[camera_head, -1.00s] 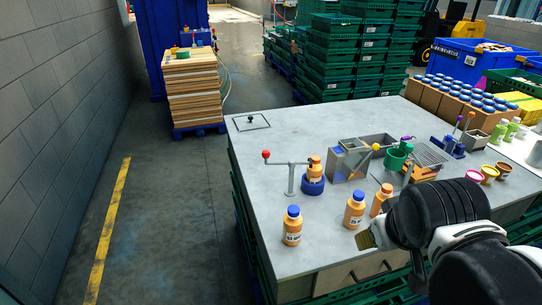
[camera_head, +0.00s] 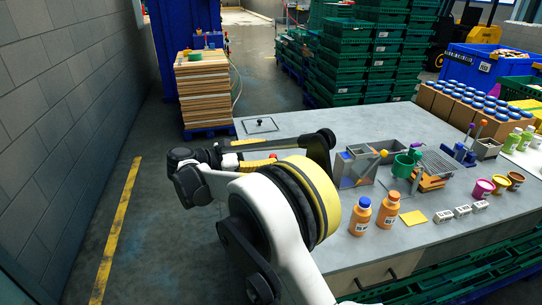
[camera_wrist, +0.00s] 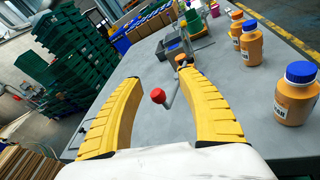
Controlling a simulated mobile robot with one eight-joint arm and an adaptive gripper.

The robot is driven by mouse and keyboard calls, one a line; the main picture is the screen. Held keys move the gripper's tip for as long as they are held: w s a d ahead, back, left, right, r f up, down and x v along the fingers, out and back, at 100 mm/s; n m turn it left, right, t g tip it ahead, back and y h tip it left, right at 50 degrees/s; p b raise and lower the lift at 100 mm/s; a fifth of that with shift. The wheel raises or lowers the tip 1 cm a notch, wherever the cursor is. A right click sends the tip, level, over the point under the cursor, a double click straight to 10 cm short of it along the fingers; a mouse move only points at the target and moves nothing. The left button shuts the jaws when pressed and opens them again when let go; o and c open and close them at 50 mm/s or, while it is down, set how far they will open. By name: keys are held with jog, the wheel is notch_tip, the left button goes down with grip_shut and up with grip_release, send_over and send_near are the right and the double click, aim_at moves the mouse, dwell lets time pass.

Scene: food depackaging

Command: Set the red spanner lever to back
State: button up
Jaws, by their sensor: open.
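In the head view my arm covers most of the lever, and only a bit of the red knob (camera_head: 273,156) shows beside my gripper. The lever's post and the blue holder are hidden there.
Orange bottles with blue caps stand on the grey table (camera_head: 290,122), one (camera_head: 361,217) near its front edge and one (camera_wrist: 297,95) at the right of the wrist view. A grey bin fixture (camera_head: 360,165) and a green cup (camera_head: 403,164) stand behind.

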aim_at(273, 157)
jog(key=s+a+f+n+t+h, duration=0.1)
jog(key=s+a+f+n+h, duration=0.1)
jog(key=a+f, duration=0.35)
jog(key=b+x, duration=0.1)
jog(key=x, duration=0.2)
jog(key=r+x, duration=0.1)
jog(key=x, duration=0.2)
jog(key=w+b+x, duration=0.1)
jog(key=x, duration=0.2)
jog(key=shift+a+r+b, duration=0.2)
jog(key=shift+r+b, duration=0.1)
grip_shut()
